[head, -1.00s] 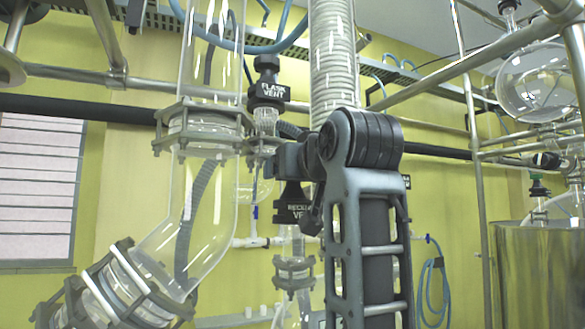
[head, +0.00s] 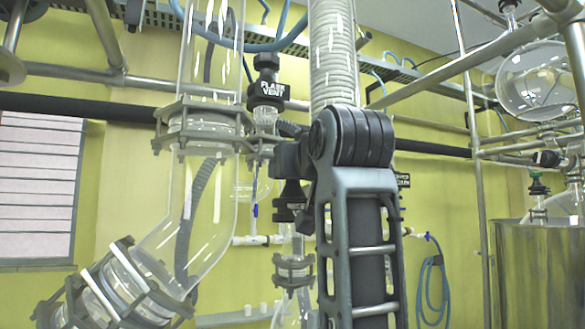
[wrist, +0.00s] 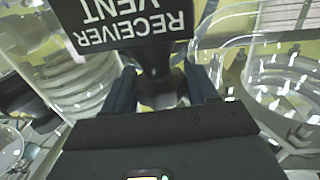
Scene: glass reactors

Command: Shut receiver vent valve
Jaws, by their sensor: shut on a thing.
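The receiver vent valve (wrist: 158,66) is a black knob and stem with a black "RECEIVER VENT" plate, upside down at the top of the wrist view. In the head view the valve (head: 292,193) sits above a clear glass neck, partly hidden behind my arm. My gripper (wrist: 161,88) has one finger on each side of the stem and is shut on it. The fingertips are mostly hidden in the head view. How far the valve is turned cannot be told.
The flask vent valve (head: 267,82) stands just above and left. A large glass column (head: 205,165) with metal clamps is at left, and a ribbed hose (head: 333,55) rises behind my arm. Metal rails and a steel vessel (head: 538,270) are at right.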

